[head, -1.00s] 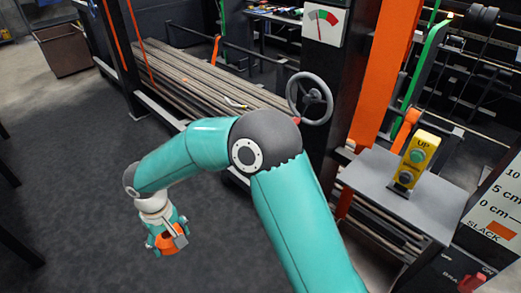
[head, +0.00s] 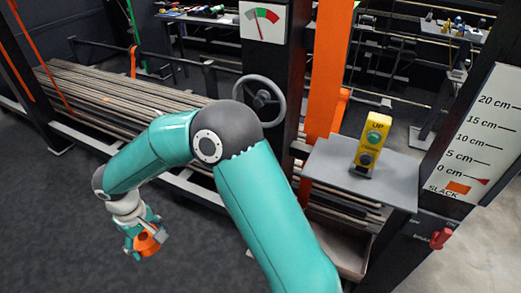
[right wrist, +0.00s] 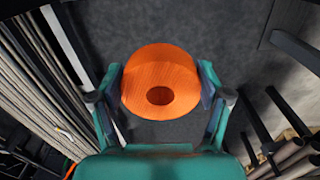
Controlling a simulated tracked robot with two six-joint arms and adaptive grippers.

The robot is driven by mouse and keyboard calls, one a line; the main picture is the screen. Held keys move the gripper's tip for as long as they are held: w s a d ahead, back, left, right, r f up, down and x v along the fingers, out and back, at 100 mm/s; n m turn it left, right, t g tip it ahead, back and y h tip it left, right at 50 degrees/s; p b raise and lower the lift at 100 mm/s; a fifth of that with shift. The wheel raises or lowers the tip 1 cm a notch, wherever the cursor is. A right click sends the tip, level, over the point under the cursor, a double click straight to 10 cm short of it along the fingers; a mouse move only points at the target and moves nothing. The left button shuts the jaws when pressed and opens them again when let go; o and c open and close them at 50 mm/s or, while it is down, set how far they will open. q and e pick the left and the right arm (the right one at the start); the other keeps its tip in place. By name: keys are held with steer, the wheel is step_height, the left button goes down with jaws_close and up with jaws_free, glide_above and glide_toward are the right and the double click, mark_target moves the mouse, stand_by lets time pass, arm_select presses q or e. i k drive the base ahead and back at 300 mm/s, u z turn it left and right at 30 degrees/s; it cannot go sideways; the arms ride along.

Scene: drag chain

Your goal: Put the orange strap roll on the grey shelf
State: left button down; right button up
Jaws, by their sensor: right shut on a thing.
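The orange strap roll (head: 150,245) is in my right gripper (head: 142,236) at the lower left of the head view, held above the dark floor. The right wrist view shows the roll (right wrist: 160,66) face on, with a dark round hole, between the two teal fingers of the right gripper (right wrist: 160,88). The fingers are shut on its sides. The grey shelf (head: 335,172) is a flat plate right of my right arm, well away from the roll. A yellow control box marked UP (head: 372,145) stands on it. My left gripper is not in view.
A black post with a grey handwheel (head: 260,100) and a dial (head: 262,20) stands left of the shelf. Long bars (head: 110,92) lie on a rack behind my arm. An orange strap (head: 328,70) hangs behind the shelf. A scale board (head: 480,135) stands at right.

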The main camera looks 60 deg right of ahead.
mark_target(328, 158)
steer(key=u, duration=2.05)
steer(key=i, duration=0.1)
steer(key=z, duration=3.25)
